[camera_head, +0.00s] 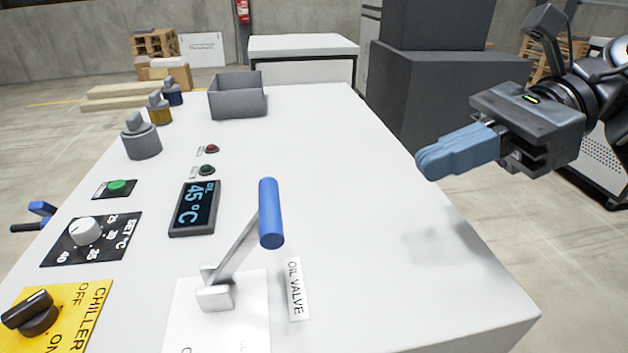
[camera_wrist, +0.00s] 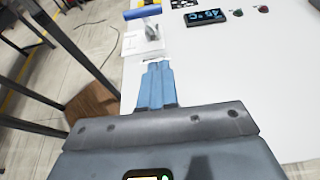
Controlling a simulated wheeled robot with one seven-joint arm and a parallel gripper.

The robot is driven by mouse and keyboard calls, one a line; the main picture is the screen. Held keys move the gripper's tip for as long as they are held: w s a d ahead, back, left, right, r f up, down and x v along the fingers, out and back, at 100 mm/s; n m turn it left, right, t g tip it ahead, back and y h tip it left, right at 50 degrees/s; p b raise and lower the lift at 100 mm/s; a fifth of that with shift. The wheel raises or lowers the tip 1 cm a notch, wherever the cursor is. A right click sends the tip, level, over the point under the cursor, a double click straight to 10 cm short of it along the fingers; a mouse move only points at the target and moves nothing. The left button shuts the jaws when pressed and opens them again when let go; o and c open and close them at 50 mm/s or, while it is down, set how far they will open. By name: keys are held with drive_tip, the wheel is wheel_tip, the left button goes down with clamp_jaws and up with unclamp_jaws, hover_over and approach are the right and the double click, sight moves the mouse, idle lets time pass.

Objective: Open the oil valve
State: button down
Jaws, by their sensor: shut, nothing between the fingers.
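The oil valve is a metal lever with a blue handle (camera_head: 270,213) on a white plate (camera_head: 217,317) at the near part of the white panel, beside a label (camera_head: 294,289) reading OIL VALVE. The lever leans up and to the right from its base. The blue handle also shows at the top of the wrist view (camera_wrist: 142,12). My gripper (camera_head: 424,164) has blue fingers, shut and empty, above the panel's right edge, to the right of the lever and apart from it. The fingers also show in the wrist view (camera_wrist: 157,68), pointing towards the lever.
A temperature display (camera_head: 194,208) reading 45 °C, a set dial (camera_head: 85,232) and a yellow chiller switch plate (camera_head: 62,315) lie left of the lever. A grey bin (camera_head: 237,96) stands at the far end. The panel's right side is clear.

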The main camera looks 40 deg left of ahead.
drive_tip(key=p+x, duration=0.1)
drive_tip(key=x, duration=0.9)
drive_tip(key=shift+a, duration=0.1)
drive_tip(key=shift+s+a+r+p, duration=0.4)
drive_tip(key=shift+s+a, duration=0.15)
drive_tip(key=shift+s, duration=0.15)
drive_tip(key=shift+s+a+r+p, duration=0.25)
drive_tip(key=shift+s+a+r, duration=0.15)
drive_tip(key=shift+s+a, duration=0.2)
drive_tip(key=shift+s+r, duration=0.1)
drive_tip(key=s+a+r+t+h+b, duration=0.3)
drive_tip(key=s+a+t+h, duration=0.3)
drive_tip(key=s+a, duration=0.4)
drive_tip(key=shift+s+a+r+t+b, duration=0.2)
drive_tip(key=shift+s+r+t+b, duration=0.1)
drive_tip(key=shift+s+t, duration=0.7)
drive_tip(key=shift+s, duration=0.1)
